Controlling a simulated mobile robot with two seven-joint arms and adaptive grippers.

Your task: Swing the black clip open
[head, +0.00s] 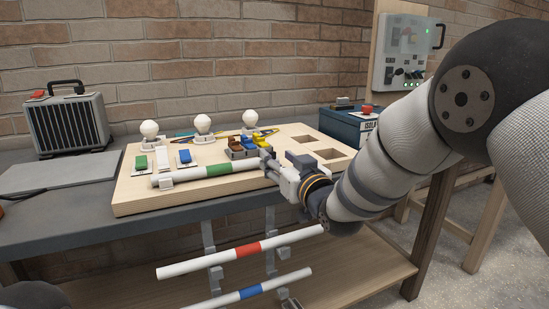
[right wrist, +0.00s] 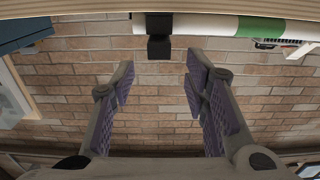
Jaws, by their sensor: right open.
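My right gripper (head: 272,167) is at the right end of the upper white tube with a green band (head: 205,173), by the front of the wooden board. In the right wrist view my right gripper (right wrist: 160,80) is open, with nothing between its fingers. A black clip (right wrist: 159,47) shows there just ahead of the fingertips, roughly centred between them. It sits on the white tube (right wrist: 205,24), and the fingers look apart from it. In the head view my gripper hides most of the clip. My left gripper is not in view.
The wooden board (head: 135,203) carries several white bulbs (head: 203,124), coloured switches (head: 141,162) and small coloured levers (head: 248,143). Two more tubes, one red-banded (head: 245,250) and one blue-banded (head: 250,292), hang below the bench. A blue box (head: 345,128) stands at the back right.

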